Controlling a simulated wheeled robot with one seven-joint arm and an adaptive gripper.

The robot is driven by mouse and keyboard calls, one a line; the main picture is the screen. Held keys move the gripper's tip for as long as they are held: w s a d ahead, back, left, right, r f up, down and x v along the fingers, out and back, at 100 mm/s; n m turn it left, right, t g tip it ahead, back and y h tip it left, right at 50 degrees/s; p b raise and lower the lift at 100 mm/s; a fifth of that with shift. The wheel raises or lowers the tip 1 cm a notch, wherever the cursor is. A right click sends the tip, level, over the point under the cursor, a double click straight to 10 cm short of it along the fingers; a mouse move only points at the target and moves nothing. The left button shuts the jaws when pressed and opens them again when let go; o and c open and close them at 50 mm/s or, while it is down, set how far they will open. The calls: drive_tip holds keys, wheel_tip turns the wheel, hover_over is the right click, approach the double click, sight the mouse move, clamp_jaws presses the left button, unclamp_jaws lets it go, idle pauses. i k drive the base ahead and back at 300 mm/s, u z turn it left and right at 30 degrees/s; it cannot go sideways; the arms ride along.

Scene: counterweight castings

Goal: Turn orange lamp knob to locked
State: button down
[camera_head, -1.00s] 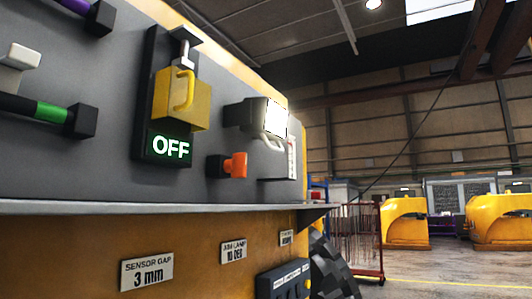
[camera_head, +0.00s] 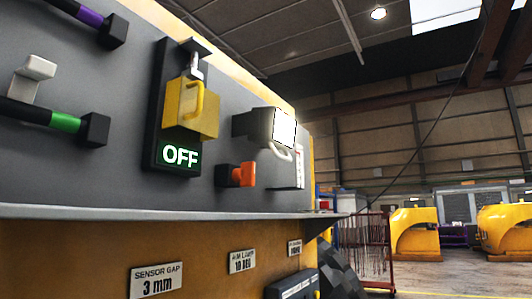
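An orange knob (camera_head: 242,175) sticks out from a dark mount on the grey panel, right of the green-lit OFF sign (camera_head: 180,156). A lamp (camera_head: 283,128) with a bright white face and a pale curved handle sits above the knob. A label below the ledge, partly legible, seems to read "AIM LAMP 10 DEG" (camera_head: 242,262). I cannot tell from this angle whether the knob is in a locked position. My gripper is not in this view.
A yellow box with a loop handle (camera_head: 193,107) hangs above the OFF sign. A grey ledge (camera_head: 150,212) juts out under the knob. Bars with purple and green bands (camera_head: 65,122) stand off at the left. Open floor (camera_head: 470,278) and yellow castings (camera_head: 414,234) lie to the right.

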sight(245, 175)
drive_tip(key=u, duration=0.4)
drive_tip(key=k, duration=0.9)
drive_tip(key=z, duration=0.2)
